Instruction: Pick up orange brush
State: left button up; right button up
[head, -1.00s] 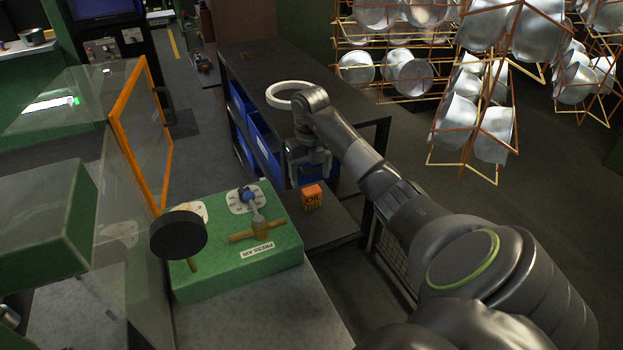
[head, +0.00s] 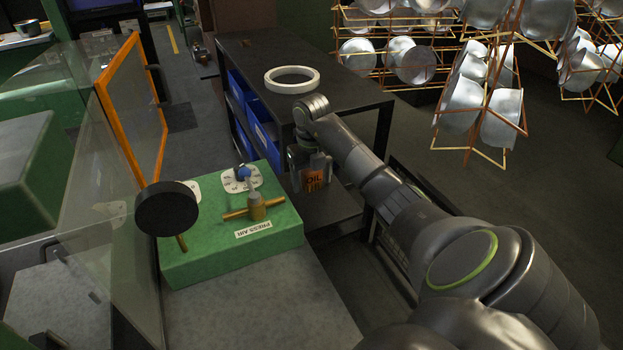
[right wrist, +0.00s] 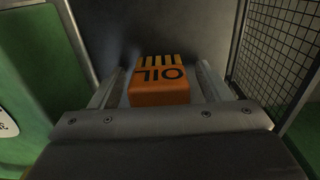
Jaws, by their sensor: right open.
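The orange piece (head: 314,179), a block with the black letters OIL, sits on the dark shelf right of the green box. I cannot tell any bristles on it. It also shows in the right wrist view (right wrist: 160,94), with yellow stripes beyond the lettering. My right gripper (head: 310,182) is open and is lowered at the block. In the right wrist view its two fingers (right wrist: 160,76) stand on either side of the block, with a small gap visible at the right. My left gripper is not in view.
The green box (head: 185,262) with a brass valve (head: 256,207) and black knob (head: 167,208) stands close on the left. A dark table (head: 335,70) carries a white ring (head: 292,79). Wire mesh (right wrist: 283,45) rises on the right in the wrist view.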

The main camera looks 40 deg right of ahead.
aim_at(311, 170)
jog(key=c, duration=1.1)
jog(key=shift+r, duration=0.5)
notch_tip(311, 170, up, 8)
jog(key=p, duration=0.6)
jog(key=shift+f+p, duration=0.15)
jog(key=shift+p, duration=0.25)
jog(key=shift+r+p, duration=0.65)
jog(key=shift+r, duration=0.05)
jog(key=shift+f, duration=0.1)
jog(key=o, duration=0.4)
jog(key=shift+c, duration=1.3)
